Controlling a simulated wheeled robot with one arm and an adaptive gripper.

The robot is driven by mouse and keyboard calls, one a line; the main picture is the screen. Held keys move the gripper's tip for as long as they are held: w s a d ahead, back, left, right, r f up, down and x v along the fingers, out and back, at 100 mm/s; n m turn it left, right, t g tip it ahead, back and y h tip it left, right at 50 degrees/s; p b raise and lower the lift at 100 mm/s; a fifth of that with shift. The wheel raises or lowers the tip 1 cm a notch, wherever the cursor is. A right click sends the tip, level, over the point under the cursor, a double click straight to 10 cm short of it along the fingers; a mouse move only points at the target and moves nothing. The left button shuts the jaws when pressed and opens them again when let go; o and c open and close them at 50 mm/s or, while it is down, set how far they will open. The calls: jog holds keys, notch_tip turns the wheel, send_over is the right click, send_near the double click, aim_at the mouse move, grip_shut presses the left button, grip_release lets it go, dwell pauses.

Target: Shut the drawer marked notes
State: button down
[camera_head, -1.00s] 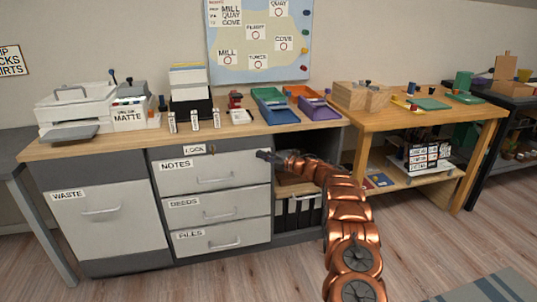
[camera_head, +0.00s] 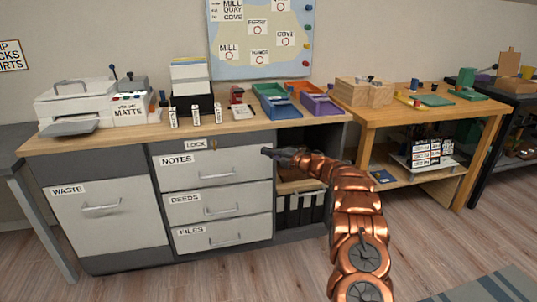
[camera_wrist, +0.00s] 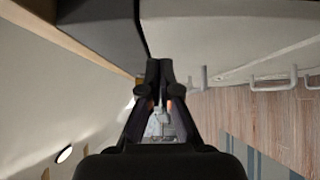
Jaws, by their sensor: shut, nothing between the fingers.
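The drawer marked notes (camera_head: 232,165) is the top light-grey drawer front in the middle of the desk unit, with a bar handle. It sits below a strip with a lock label (camera_head: 195,144). I cannot clearly tell how far it stands out from the cabinet. My gripper (camera_head: 267,152) is shut and empty at the upper right edge of this drawer front; whether it touches is unclear. In the wrist view my gripper (camera_wrist: 160,65) shows its fingers together, beside the pale drawer front (camera_wrist: 225,45) and its handles.
The deeds drawer (camera_head: 240,201) and files drawer (camera_head: 215,237) lie below, and the waste front (camera_head: 110,225) is to the left. An open dark compartment (camera_head: 325,145) is right of the drawers. A wooden table (camera_head: 400,125) stands further right. The floor in front is clear.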

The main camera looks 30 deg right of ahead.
jog(key=s+a+v, duration=0.1)
jog(key=a+v, duration=0.1)
jog(key=v, duration=0.9)
jog(key=shift+p, duration=0.35)
